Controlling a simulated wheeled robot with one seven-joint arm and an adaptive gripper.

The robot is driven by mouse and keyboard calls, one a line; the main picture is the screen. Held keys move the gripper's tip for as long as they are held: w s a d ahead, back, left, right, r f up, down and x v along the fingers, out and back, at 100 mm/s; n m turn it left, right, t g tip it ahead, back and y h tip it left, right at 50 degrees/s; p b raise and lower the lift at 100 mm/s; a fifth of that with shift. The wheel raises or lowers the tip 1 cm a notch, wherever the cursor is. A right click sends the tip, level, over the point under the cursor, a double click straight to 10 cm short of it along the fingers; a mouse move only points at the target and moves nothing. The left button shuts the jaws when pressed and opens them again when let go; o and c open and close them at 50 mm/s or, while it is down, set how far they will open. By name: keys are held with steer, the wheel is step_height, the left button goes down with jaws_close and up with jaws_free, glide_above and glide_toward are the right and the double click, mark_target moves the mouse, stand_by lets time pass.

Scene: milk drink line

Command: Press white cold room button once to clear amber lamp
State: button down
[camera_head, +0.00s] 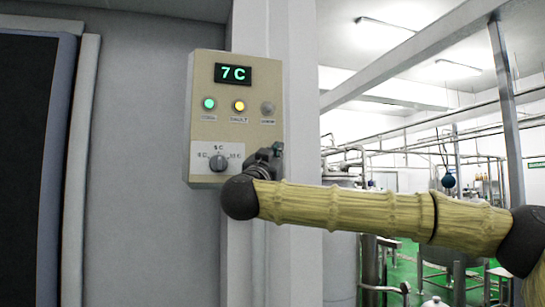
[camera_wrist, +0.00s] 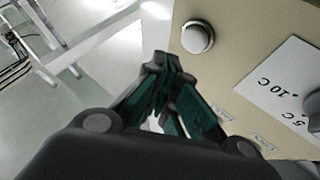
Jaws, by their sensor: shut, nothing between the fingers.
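The beige control box (camera_head: 205,130) is on the wall, its display (camera_head: 233,74) reading 7 C. The amber lamp (camera_head: 239,105) is lit between a lit green lamp (camera_head: 209,103) and an unlit grey round fitting (camera_head: 267,108). A white round button (camera_wrist: 196,37) in a metal ring shows in the wrist view, beyond and right of the fingertips. In the head view my gripper (camera_head: 276,150) covers the box's lower right, hiding this button. My gripper (camera_wrist: 162,62) is shut and empty in the wrist view; I cannot tell whether it touches the box.
A dial (camera_head: 218,162) on a white plate marked in degrees sits left of my gripper. A dark door or window (camera_head: 25,160) with a pale frame is at far left. Tanks (camera_head: 340,265) and pipes stand in the room at the right, over a green floor.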

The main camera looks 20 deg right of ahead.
steer(key=shift+w, duration=0.9)
steer(key=shift+w+a, duration=0.1)
steer(key=shift+w, duration=0.1)
stand_by(0.8)
steer(key=shift+w, duration=0.2)
steer(key=shift+w+p, duration=0.3)
steer(key=shift+w, duration=0.15)
stand_by(1.0)
steer(key=shift+s, duration=0.15)
steer(key=shift+s+b, duration=0.5)
steer(key=shift+s, duration=0.25)
